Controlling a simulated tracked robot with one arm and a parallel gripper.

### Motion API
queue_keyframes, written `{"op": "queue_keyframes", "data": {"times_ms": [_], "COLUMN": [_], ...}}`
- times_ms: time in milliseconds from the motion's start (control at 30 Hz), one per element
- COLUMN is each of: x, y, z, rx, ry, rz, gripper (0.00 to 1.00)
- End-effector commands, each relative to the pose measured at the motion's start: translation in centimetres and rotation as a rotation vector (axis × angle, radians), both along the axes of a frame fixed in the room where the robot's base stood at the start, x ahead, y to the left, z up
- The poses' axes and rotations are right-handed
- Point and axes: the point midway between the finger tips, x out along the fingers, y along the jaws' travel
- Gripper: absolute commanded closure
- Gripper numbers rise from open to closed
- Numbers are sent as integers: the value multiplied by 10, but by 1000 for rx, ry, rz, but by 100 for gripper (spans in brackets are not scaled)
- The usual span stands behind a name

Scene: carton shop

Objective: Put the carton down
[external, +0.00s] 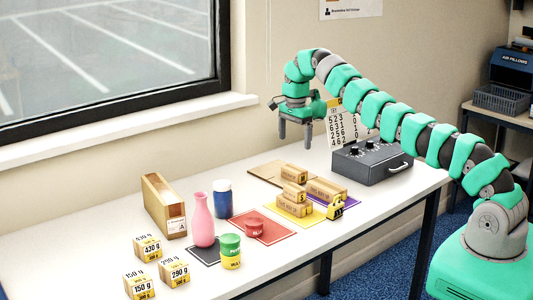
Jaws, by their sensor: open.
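My gripper (295,141) hangs above the back of the white table, fingers pointing down, open, with nothing between them. Several small brown cartons are grouped below it, slightly to the right. One carton (295,173) marked with a letter is at the back, by a flat brown board (258,173). Another carton (328,191) is at the right, near a purple mat (348,200). A carton (293,192) rests on top of a further carton (294,207) on the yellow mat (302,222). I cannot tell which carton the task means.
A dark control box (372,161) and number chart (350,131) stand behind right.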

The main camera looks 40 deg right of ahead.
Motion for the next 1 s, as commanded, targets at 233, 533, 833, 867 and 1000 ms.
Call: {"op": "queue_keyframes", "data": {"times_ms": [233, 533, 833, 867, 1000], "x": [1, 9, -2, -4, -18], "y": [0, 2, 3, 3, 4], "z": [8, 99, 206, 214, 262], "rx": [0, -17, -79, -87, -135], "ry": [-14, -179, -374, -389, -476], "rz": [16, 204, 433, 455, 559], "gripper": [1, 1, 1, 1, 1]}}
